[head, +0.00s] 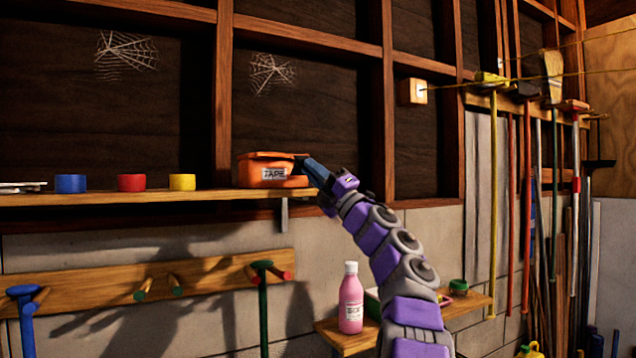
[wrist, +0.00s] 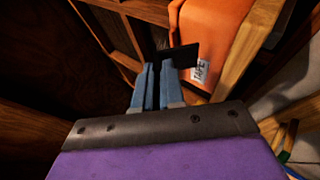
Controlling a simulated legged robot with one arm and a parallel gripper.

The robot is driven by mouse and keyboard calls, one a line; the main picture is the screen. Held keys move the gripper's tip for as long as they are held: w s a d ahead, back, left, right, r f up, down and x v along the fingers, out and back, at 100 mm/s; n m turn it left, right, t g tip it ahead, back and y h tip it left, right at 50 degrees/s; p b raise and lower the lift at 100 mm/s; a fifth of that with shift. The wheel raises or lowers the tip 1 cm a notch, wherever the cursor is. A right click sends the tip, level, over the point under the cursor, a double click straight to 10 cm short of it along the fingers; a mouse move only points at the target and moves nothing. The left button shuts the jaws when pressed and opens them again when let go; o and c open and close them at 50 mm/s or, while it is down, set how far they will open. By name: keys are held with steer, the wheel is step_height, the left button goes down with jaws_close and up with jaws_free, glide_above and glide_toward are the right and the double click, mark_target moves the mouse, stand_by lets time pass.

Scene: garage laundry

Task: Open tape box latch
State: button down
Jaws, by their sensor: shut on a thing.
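The orange tape box (head: 254,167) sits on the wall shelf, with a white "TAPE" label on its front. Its lid looks closed, with a lip over the front. It also shows in the wrist view (wrist: 213,32), seen at a steep angle. A black latch (wrist: 182,56) sticks out from the box's end. My gripper (head: 304,164) reaches the box's right end from the right. In the wrist view its blue fingers (wrist: 160,66) are nearly together, with the latch at their tips. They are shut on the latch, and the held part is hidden.
Below are a peg rail (head: 205,278) and a lower shelf with a pink bottle (head: 351,300). Long-handled tools hang at the right.

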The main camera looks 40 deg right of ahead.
steer(key=shift+w+a+f+n+y+b, duration=0.2)
steer(key=shift+a+f+n+y+b, duration=0.15)
steer(key=shift+n+y, duration=0.35)
steer(key=shift+d+f+y, duration=0.1)
steer(key=shift+y, duration=0.2)
steer(key=shift+d+f+n+t+y+b, duration=0.15)
steer(key=shift+f+n+t+y+b, duration=0.3)
steer(key=shift+n+y, duration=0.85)
steer(key=shift+y, duration=0.1)
steer(key=c, duration=1.3)
jaws_free()
steer(key=shift+w+a, duration=0.2)
steer(key=shift+a, duration=0.15)
steer(key=shift+o, duration=0.3)
steer(key=shift+s+d, duration=0.15)
steer(key=shift+s, duration=0.1)
steer(key=b+v, duration=0.3)
steer(key=v, duration=1.4)
steer(key=shift+f+b, duration=0.2)
steer(key=shift+b, duration=0.15)
